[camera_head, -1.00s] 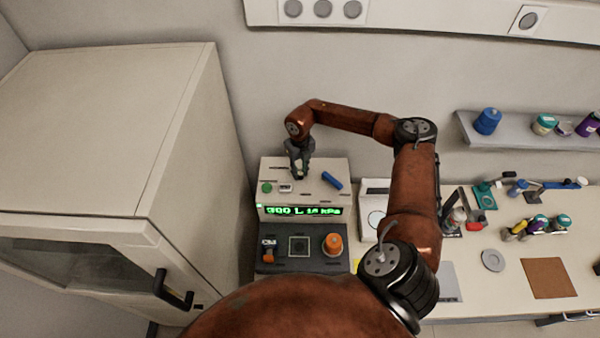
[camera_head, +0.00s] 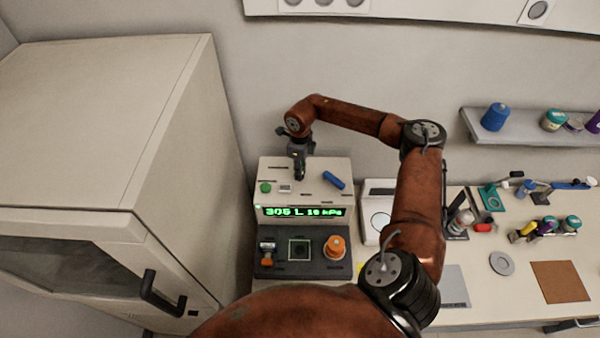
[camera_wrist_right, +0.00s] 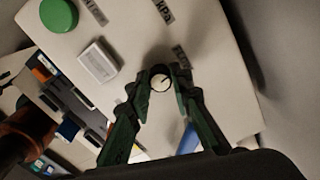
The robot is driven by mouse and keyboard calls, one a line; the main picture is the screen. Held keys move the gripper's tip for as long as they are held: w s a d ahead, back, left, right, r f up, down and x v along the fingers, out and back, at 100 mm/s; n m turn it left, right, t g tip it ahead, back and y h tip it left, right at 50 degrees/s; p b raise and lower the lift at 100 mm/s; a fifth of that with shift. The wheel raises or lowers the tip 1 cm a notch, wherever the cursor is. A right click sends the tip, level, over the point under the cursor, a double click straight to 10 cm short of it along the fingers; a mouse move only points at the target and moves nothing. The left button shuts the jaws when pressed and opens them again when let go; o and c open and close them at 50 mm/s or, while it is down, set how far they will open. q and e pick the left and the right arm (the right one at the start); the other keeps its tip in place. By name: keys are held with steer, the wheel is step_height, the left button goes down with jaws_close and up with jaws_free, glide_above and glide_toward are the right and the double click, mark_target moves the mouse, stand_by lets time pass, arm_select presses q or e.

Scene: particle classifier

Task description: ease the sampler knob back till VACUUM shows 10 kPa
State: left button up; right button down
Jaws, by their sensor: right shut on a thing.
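The classifier box (camera_head: 330,175) stands on the bench, with a green display (camera_head: 303,212) on its front. The display seems to read 305 L and 10 kPa; the small kPa digits are hard to make out. My right gripper (camera_head: 299,176) reaches down onto the box top from behind. In the right wrist view, its fingertips are shut around a small round knob (camera_wrist_right: 160,80) with a pale face and a dark pointer mark. In the head view the knob is hidden by the gripper. My left gripper is not in view.
A green button (camera_head: 265,187), a small white block (camera_head: 285,189) and a blue piece (camera_head: 334,180) are on the box top. An orange knob (camera_head: 335,246) is on the dark lower panel. A tall cabinet (camera_head: 110,130) stands close at left.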

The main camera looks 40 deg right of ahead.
stand_by(0.4)
steer(key=shift+d+r, duration=0.1)
steer(key=c, duration=1.7)
jaws_free()
steer(key=shift+c, duration=0.2)
step_height(320, 180, up, 12)
